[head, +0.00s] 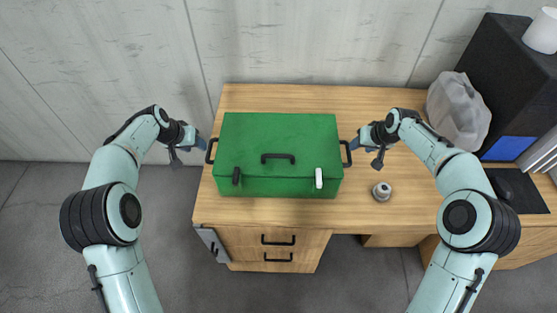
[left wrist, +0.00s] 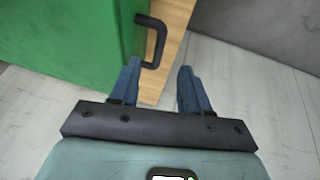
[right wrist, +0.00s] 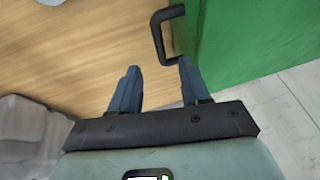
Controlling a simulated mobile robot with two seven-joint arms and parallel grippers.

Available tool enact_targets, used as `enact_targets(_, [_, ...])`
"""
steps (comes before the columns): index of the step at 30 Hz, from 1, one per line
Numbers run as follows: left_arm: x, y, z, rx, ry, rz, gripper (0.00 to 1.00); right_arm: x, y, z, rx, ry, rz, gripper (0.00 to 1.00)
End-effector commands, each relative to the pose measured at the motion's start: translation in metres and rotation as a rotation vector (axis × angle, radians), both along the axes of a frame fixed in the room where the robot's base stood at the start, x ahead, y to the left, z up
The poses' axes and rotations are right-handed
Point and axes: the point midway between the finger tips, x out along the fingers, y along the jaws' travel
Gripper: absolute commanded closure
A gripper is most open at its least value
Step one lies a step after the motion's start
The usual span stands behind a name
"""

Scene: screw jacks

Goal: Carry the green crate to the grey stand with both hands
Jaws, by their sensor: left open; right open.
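The green crate (head: 278,150) sits closed and upright on the wooden desk, with a black bar handle on each side. My left gripper (head: 203,144) is open beside the left handle (head: 211,150). In the left wrist view that handle (left wrist: 158,38) shows just ahead of the fingertips (left wrist: 158,68), close to the left finger. My right gripper (head: 357,143) is open beside the right handle (head: 346,153). In the right wrist view that handle (right wrist: 159,35) shows ahead of the fingertips (right wrist: 160,67), nearer the right finger. Neither gripper is shut on a handle. I cannot clearly identify a grey stand.
A small grey round object (head: 381,191) stands on the desk (head: 415,205) right of the crate. A crumpled grey bag (head: 458,112) and a large black block (head: 490,72) stand further right. The desktop behind the crate is clear.

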Motion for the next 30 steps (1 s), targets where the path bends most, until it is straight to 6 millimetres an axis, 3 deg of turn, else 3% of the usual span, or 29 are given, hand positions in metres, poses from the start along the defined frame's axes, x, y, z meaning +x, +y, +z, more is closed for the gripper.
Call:
enact_targets(9, [0.023, -0.012, -0.059, 0.0, 0.004, -0.001, 0.53, 0.024, 0.011, -0.06, 0.001, 0.003, 0.0, 0.53])
enact_targets(15, [0.035, -0.017, -0.086, 0.0, 0.002, 0.0, 0.53, 0.036, 0.015, -0.086, 0.0, 0.002, 0.0, 0.53])
enact_targets(21, [0.04, -0.02, -0.098, 0.0, 0.0, 0.0, 0.53, 0.041, 0.018, -0.098, 0.0, 0.0, 0.0, 0.53])
enact_targets(30, [0.041, -0.02, -0.099, 0.0, 0.0, 0.0, 0.53, 0.042, 0.017, -0.099, 0.0, -0.001, 0.0, 0.53])
